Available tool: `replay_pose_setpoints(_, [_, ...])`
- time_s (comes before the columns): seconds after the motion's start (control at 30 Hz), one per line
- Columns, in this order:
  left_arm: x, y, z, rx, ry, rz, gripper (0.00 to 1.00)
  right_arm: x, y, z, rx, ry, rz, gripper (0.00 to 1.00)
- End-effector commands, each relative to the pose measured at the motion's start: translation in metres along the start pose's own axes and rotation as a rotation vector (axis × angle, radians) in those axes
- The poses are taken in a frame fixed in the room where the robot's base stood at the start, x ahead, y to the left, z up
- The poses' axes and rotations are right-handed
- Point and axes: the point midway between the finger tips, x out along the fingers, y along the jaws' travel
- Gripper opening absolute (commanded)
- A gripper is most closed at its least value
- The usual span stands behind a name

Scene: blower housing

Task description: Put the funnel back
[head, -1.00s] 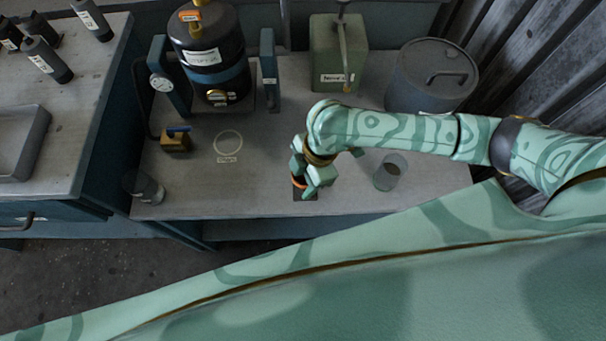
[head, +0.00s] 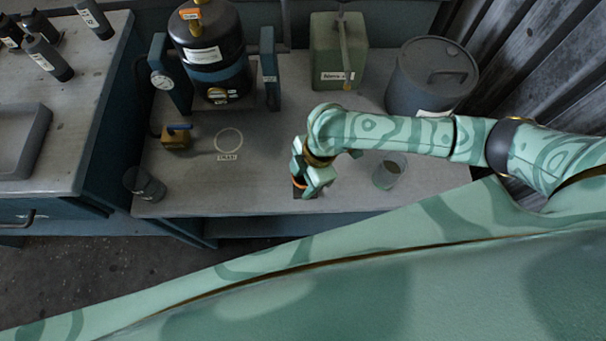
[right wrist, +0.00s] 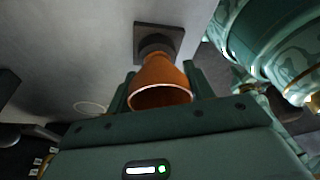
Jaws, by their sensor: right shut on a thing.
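The orange funnel (right wrist: 160,75) is between the fingers of my right gripper (right wrist: 160,88), which is shut on it. In the right wrist view its wide rim faces the camera and its narrow end points at a dark square holder (right wrist: 172,32) with a round collar. The narrow end meets or overlaps the collar; I cannot tell how deep it sits. In the head view my right gripper (head: 306,178) is low over the front of the bench, and only a thin orange strip of the funnel (head: 299,186) shows. My left gripper is out of view.
A clear cup (head: 389,171) stands right of the gripper, under my forearm. A white ring mark (head: 228,141), a brass block (head: 176,137), a green can (head: 338,50) and a grey drum (head: 432,80) are farther back.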

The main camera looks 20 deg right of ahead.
Motion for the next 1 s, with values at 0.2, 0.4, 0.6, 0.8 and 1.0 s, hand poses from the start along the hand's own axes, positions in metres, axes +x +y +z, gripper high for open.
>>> replay_pose_setpoints(0.2, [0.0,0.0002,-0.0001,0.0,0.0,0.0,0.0,0.0004,0.0,0.0001,0.0,0.0,0.0,0.4])
replay_pose_setpoints(0.4, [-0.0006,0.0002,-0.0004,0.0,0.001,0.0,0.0,0.0002,0.0,0.0001,0.0,0.0,0.0,0.4])
replay_pose_setpoints(0.6, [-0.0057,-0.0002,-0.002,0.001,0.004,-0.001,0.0,0.0007,0.0001,0.0006,-0.001,-0.001,0.001,0.4])
replay_pose_setpoints(0.8, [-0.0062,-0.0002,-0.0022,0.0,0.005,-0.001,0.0,0.0027,0.0,0.001,0.0,0.0,0.0,0.4])
replay_pose_setpoints(1.0, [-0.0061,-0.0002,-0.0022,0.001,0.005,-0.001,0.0,0.0029,-0.0001,0.0011,0.0,0.0,0.0,0.4])
